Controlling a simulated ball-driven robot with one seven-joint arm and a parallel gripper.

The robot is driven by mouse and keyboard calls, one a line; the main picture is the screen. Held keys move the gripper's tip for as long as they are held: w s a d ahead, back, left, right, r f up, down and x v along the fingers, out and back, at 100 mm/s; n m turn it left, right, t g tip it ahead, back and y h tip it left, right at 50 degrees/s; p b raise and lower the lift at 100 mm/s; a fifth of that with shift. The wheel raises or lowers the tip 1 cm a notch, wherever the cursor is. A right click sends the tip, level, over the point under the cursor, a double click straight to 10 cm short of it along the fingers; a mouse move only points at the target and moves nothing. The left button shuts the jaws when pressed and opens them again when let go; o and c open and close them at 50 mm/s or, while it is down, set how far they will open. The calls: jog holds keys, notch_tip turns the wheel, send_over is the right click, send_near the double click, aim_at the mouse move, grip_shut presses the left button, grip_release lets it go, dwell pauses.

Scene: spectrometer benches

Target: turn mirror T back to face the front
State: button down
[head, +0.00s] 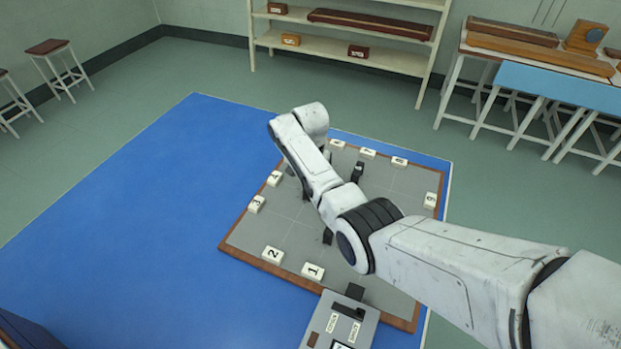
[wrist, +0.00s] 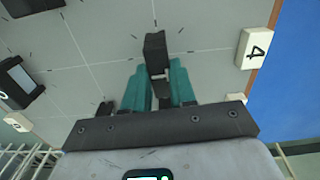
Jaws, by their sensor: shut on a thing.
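My gripper (wrist: 157,72) shows in the wrist view with its two teal fingers closed on a small dark mount (wrist: 155,46) standing on the grey board. The mount's upright block sits between and just beyond the fingertips. No letter is readable on it, so I cannot confirm by label that it is mirror T, and its reflective face is not clear. Another dark mount (wrist: 18,78) with a pale, shiny face stands to the left in the wrist view. In the head view my arm hides the gripper and most of what it holds.
The grey board (head: 250,236) has a brown rim and numbered tiles, such as tile 4 (wrist: 257,47). Other dark mounts (head: 357,171) stand on it. A grey labelled box (head: 340,322) is at its front edge. The blue mat (head: 150,220) is clear at left.

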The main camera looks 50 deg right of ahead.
jog(key=shift+w+m, duration=0.1)
jog(key=shift+m, duration=0.3)
jog(key=c, duration=0.9)
grip_release()
jog(key=shift+r, duration=0.1)
notch_tip(320, 180, up, 11)
jog(key=shift+f+b, duration=0.15)
jog(key=shift+b, duration=0.3)
jog(key=shift+f, duration=0.1)
